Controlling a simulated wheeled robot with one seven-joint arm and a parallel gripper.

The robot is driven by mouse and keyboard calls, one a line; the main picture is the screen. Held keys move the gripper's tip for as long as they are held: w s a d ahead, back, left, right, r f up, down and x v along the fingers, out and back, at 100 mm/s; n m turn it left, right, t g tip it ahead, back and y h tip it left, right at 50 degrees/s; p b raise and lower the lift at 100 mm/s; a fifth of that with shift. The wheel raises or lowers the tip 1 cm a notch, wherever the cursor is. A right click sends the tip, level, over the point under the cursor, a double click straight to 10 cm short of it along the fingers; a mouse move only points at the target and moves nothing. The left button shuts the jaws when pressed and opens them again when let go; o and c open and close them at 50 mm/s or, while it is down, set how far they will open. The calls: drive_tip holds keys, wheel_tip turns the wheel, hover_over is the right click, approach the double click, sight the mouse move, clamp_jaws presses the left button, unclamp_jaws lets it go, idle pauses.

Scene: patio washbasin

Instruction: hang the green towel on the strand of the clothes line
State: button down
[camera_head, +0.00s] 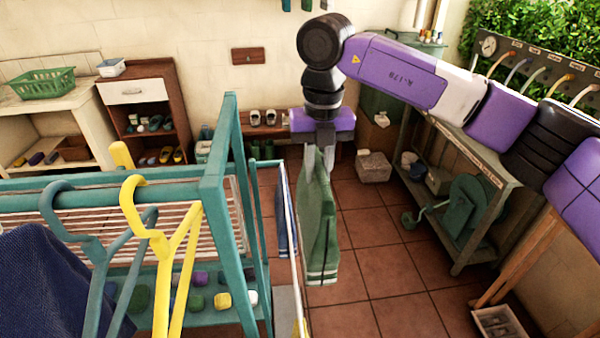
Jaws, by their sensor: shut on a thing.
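My gripper (320,148) is at the upper middle, pointing down and shut on the top of the green towel (318,225). The towel hangs down from the fingers in a narrow drape, with pale stripes near its lower edge. A thin white strand of the clothes line (295,262) runs from the teal frame (215,170) toward the front, just left of the towel. In the picture the towel hangs right of the strand; I cannot tell the depth gap between them. A dark blue cloth (284,215) hangs at the strand's far part.
A yellow hanger (160,240) and a blue-grey hanger (95,250) hang at the left front, by a dark blue cloth (40,280). A shelf bench (465,165) with a green hose reel (470,215) stands right. Tiled floor (390,280) is clear right of the towel.

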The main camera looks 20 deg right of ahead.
drive_tip(key=s+d+b, duration=0.1)
drive_tip(key=s+d, duration=0.2)
drive_tip(key=d, duration=0.7)
drive_tip(key=shift+s+d+r+b, duration=0.25)
drive_tip(key=shift+d+r+b, duration=0.05)
drive_tip(key=shift+d+r, duration=0.1)
